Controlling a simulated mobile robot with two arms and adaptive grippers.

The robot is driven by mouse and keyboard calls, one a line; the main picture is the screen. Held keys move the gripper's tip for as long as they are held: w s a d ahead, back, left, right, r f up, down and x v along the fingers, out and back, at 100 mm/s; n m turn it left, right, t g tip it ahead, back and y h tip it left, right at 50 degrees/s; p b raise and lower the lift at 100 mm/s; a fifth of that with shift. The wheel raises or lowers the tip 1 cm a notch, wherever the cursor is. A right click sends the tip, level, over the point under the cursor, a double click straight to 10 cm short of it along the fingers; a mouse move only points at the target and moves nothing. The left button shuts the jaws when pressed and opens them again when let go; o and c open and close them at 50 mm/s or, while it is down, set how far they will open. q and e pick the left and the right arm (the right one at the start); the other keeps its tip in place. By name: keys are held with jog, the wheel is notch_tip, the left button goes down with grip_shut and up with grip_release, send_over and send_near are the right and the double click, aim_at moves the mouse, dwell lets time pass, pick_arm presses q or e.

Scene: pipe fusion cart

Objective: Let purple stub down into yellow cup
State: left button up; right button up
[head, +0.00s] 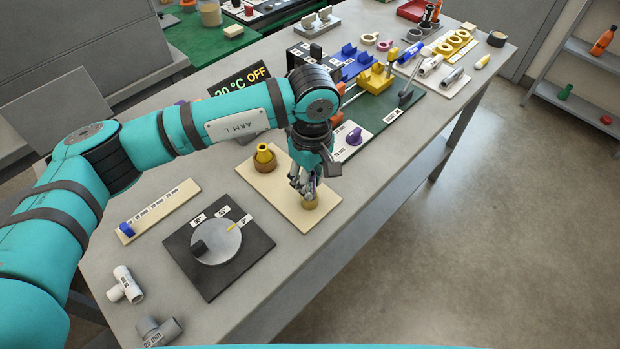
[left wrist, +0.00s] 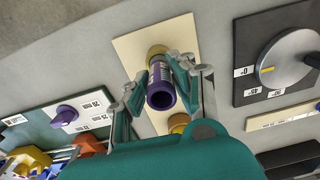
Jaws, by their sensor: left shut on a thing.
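My left gripper (head: 303,187) is shut on the purple stub (left wrist: 160,85), a short tube with a pale printed label and an open purple end facing the wrist camera. The yellow cup (head: 311,204) stands on a cream board directly below the fingers in the head view. In the left wrist view the yellow cup (left wrist: 156,50) shows at the far end of the stub. The stub's lower end meets or overlaps the cup in the picture; I cannot tell whether it is inside or just above. My right gripper is not in view.
The cream board (head: 258,183) also bears a brown cup with a yellow piece (head: 264,154) in it. A black plate with a grey dial (head: 216,240) lies to the left. Pipe fittings (head: 125,285) lie at the lower left. The table's edge is close on the right.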

pick_arm(q)
jog(key=shift+f, duration=0.3)
jog(key=o, duration=0.9)
jog(key=shift+o, duration=0.2)
notch_tip(320, 180, up, 12)
jog(key=shift+w+d+r, duration=0.1)
